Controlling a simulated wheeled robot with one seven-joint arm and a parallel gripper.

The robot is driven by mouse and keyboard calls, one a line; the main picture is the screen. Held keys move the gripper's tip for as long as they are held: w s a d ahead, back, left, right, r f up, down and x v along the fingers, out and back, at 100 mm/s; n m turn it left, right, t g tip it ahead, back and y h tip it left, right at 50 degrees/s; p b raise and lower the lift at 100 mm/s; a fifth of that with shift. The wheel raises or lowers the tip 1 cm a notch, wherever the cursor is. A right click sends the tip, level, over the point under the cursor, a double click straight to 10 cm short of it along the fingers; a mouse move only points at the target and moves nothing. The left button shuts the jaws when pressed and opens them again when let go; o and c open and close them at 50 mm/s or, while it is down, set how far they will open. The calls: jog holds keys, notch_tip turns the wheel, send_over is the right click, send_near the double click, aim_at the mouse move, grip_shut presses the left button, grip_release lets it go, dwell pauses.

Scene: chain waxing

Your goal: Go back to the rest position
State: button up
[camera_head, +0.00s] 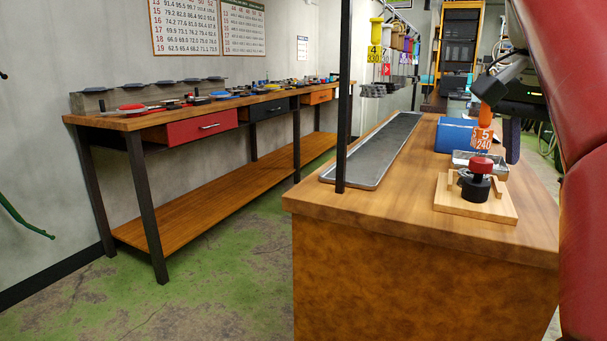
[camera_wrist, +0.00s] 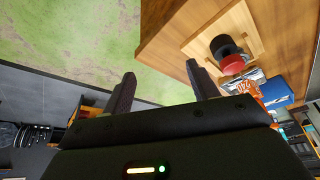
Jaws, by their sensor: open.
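My gripper shows in the wrist view (camera_wrist: 162,76) with its two dark fingers spread apart and nothing between them. In the head view, part of my dark gripper shows at the right, close to an orange hanger (camera_head: 489,90) with an orange tag (camera_head: 483,139) reading 5 and 240. I cannot tell what holds the hanger up. The tag also shows in the wrist view (camera_wrist: 247,89), just right of the right finger and outside the jaws. Below it in the head view, a red-topped black piece (camera_head: 476,186) stands on a wooden base (camera_head: 450,206).
The wooden bench (camera_head: 385,205) carries a long metal tray (camera_head: 343,178), a blue box (camera_head: 452,136) and a small metal tray. A dark post (camera_head: 344,100) rises at its left edge. Yellow and other tagged hangers (camera_head: 375,52) hang behind. The green floor (camera_head: 225,270) left of the bench is clear.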

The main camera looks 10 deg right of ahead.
jog(key=s+a+f+n+t+y, duration=0.1)
jog(key=a+f+n, duration=0.3)
jog(key=f, duration=0.6)
jog(key=s+a+f+n+t+y, duration=0.1)
jog(key=s+a+f+n, duration=0.1)
jog(key=a+f+n, duration=0.3)
jog(key=s+a+f+n+t+y, duration=0.2)
jog(key=a+f+n, duration=0.3)
jog(key=a+f, duration=0.5)
notch_tip(320, 180, down, 7)
jog(key=shift+s+a+f, duration=0.15)
jog(key=shift+a+f, duration=0.05)
